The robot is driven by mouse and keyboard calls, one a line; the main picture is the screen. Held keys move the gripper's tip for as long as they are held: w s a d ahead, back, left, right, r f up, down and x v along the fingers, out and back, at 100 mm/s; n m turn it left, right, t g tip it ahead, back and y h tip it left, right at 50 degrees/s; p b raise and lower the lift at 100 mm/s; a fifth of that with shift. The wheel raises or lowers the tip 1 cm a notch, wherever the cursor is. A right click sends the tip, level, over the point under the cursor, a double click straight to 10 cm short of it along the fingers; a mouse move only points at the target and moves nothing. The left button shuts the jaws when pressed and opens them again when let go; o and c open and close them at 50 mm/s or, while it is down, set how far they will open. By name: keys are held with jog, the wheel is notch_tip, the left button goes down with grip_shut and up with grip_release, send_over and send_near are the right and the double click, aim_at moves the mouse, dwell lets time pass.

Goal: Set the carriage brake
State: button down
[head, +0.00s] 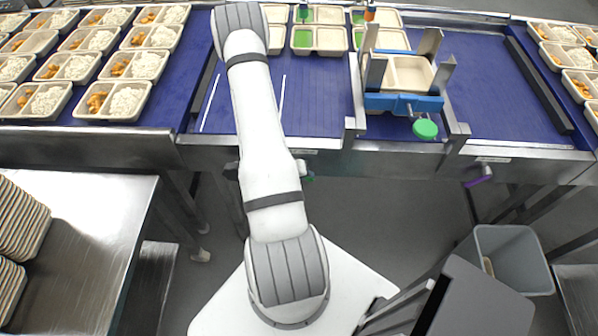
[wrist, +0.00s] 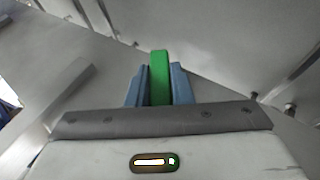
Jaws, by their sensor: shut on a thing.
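In the wrist view, my gripper (wrist: 160,82) has its two blue fingers closed on a green handle (wrist: 159,70), one finger on each side. The handle stands upright between them, and its base is hidden. In the head view my gripper is hidden behind my arm. A small green bit (head: 309,178) shows at the arm's right edge, below the conveyor's front; I cannot tell if it is the same handle. A blue carriage (head: 404,103) with metal uprights holds a tan tray (head: 410,72) at the conveyor's front. A green round knob (head: 425,129) is on the carriage's front.
A purple handle (head: 478,176) hangs under the front edge at right. Filled trays (head: 125,102) line the left belt. A steel table (head: 80,235) with stacked trays stands at lower left. A grey bin (head: 510,260) is at lower right. The floor between is clear.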

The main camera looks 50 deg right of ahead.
jog(key=shift+w+r, duration=0.1)
dwell(0.3)
jog(key=c, duration=1.3)
grip_release()
jog(key=shift+b+v, duration=0.3)
jog(key=shift+v, duration=3.6)
jog(key=shift+w, duration=0.15)
